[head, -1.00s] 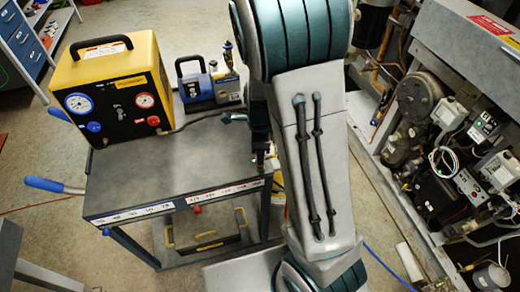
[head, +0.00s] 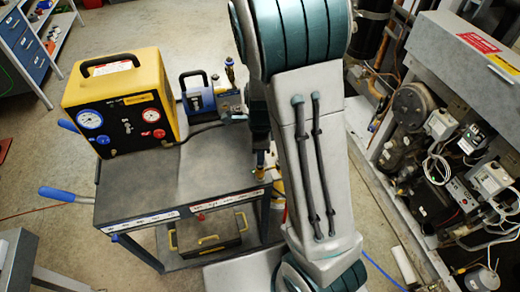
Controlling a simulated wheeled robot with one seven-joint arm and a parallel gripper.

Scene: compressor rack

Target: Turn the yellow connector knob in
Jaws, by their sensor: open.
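I cannot make out the yellow connector knob for certain. A small yellowish fitting shows beside my arm at the cart's right edge, too small to identify. My gripper (head: 260,158) shows only as a narrow dark part left of my big arm link, over the right edge of the cart (head: 140,190). It is open, with its fingers mostly hidden. I see nothing held in it. The yellow and black machine (head: 120,103) stands on the cart, with a blue gauge, a red gauge and small knobs on its front.
A blue pump (head: 198,98) stands behind the machine's right side, with a dark hose near it. A black case (head: 208,232) lies on the cart's lower shelf. The compressor rack (head: 455,55) fills the right side. A blue hose (head: 405,265) lies on the floor.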

